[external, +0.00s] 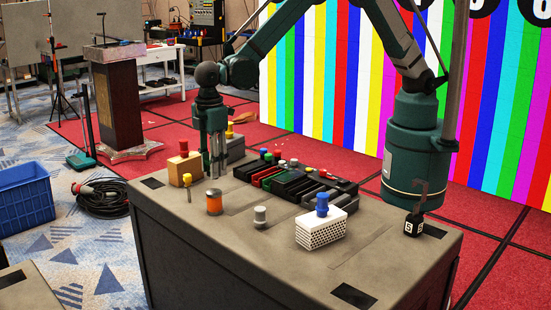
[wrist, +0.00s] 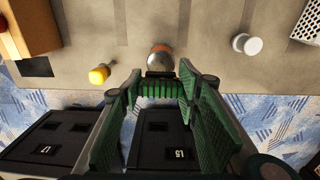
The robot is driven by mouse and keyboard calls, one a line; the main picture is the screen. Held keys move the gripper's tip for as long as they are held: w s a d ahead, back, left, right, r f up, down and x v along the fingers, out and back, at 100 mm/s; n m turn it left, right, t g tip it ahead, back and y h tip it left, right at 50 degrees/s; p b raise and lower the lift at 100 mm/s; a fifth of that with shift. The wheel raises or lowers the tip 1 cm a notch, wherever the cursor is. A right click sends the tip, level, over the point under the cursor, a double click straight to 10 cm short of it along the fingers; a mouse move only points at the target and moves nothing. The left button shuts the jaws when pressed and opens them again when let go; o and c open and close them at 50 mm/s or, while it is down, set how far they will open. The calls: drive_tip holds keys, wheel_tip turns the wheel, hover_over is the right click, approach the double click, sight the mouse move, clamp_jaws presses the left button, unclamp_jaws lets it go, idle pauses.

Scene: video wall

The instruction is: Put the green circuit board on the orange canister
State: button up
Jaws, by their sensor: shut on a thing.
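The orange canister (external: 214,203) with a grey lid stands upright near the front left of the table. In the wrist view the canister (wrist: 160,58) shows just beyond my fingertips, partly hidden. My gripper (external: 215,160) points down, above and behind the canister in the external picture. In the wrist view my gripper (wrist: 160,95) has its green fingers apart, with a green ridged piece between them, which seems to be the green circuit board (wrist: 160,89). A dark part sits at its far edge. In the external view the board cannot be told apart from the green fingers.
A yellow-topped piece (external: 187,181), a grey knob (external: 260,216) and a white perforated box (external: 321,232) stand near the canister. A tan box (external: 184,168) stands at the left. Dark modules (external: 290,181) fill the table's middle. The front right tabletop (external: 400,265) is mostly clear.

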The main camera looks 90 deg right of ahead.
drive_tip(key=shift+f, duration=0.45)
drive_tip(key=shift+f, duration=1.85)
drive_tip(key=shift+f+b, duration=0.15)
drive_tip(key=shift+b, duration=0.2)
drive_tip(key=o, duration=0.9)
drive_tip(key=shift+c, duration=0.2)
wheel_tip(320, 180, up, 12)
drive_tip(key=shift+s+r+p, duration=0.1)
drive_tip(key=shift+r+p, duration=0.1)
drive_tip(key=shift+p, duration=0.55)
